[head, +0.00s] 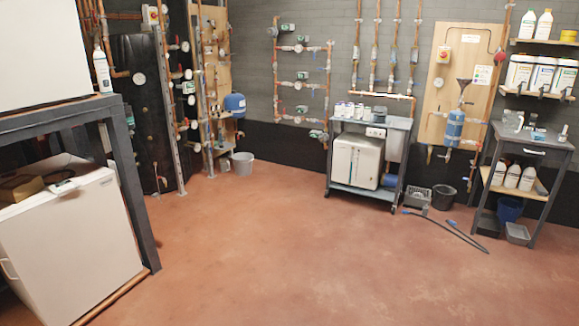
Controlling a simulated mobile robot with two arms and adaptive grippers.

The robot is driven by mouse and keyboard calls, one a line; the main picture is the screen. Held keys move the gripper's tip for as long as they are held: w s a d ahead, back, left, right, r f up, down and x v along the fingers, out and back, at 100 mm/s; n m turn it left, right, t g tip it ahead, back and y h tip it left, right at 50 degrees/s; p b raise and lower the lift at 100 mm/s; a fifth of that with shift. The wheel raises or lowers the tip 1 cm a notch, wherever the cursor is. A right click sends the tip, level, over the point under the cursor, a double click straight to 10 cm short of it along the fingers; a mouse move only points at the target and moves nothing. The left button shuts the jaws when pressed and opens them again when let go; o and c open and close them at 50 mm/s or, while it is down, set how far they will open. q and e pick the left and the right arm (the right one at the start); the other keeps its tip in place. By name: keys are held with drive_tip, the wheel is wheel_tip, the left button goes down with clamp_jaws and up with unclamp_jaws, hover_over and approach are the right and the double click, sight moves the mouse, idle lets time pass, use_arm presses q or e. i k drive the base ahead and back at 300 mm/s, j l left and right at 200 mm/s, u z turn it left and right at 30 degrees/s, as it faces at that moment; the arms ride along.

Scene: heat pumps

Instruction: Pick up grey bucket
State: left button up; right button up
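A grey bucket (242,163) stands upright on the floor in the head view, left of centre, at the back by the wall. It is beside the pipework panel with the blue vessel above. It looks small and far off, and its contents cannot be seen. Neither of my grippers shows in the head view.
The red floor (270,240) is clear between here and the bucket. A dark metal frame (125,190) with a white unit (75,240) under it stands at left. A wheeled trolley (372,190), a black bucket (444,196), a hose (450,228) and a workbench (545,150) are at right.

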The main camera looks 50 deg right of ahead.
sight(242, 161)
drive_tip(key=z, duration=1.25)
drive_tip(key=i+u, duration=0.1)
drive_tip(key=i, duration=6.3)
